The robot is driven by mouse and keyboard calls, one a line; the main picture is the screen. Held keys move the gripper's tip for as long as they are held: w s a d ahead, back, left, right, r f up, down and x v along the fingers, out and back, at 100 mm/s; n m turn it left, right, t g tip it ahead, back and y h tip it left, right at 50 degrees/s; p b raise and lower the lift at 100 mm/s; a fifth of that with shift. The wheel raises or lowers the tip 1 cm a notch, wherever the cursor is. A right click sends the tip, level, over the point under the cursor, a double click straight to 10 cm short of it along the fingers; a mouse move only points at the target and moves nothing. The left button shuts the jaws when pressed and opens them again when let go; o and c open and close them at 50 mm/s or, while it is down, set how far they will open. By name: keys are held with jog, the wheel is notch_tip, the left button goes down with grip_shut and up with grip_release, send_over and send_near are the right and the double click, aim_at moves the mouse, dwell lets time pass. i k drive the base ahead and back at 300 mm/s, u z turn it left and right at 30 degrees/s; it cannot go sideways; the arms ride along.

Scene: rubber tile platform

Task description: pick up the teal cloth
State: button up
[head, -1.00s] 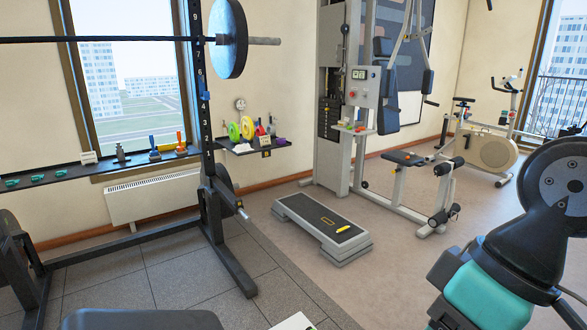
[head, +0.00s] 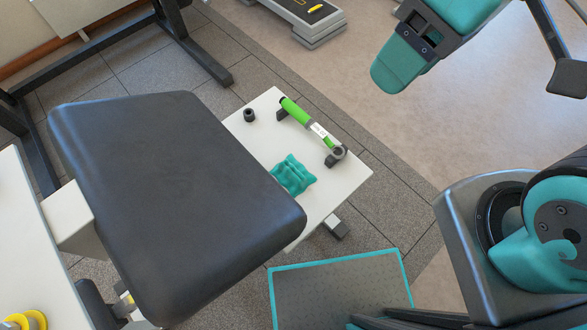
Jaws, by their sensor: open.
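The teal cloth (head: 294,175) lies crumpled on the white tabletop (head: 345,183), close to the edge of a dark padded bench. It looks uncovered, with its left side near the pad. My gripper (head: 480,77) seems to be at the top right, partly cut off by the frame. One teal-ended part and one dark part stand wide apart, with only floor between them. It is open and empty, to the upper right of the cloth and apart from it.
The dark bench pad (head: 170,190) stands left of the cloth. A step platform (head: 300,22) is on the floor beyond.

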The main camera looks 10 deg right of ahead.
aim_at(290, 174)
jog(key=u, duration=2.35)
jog(key=k, duration=1.3)
jog(key=z, duration=0.1)
jog(key=i, duration=0.4)
jog(key=z, duration=0.05)
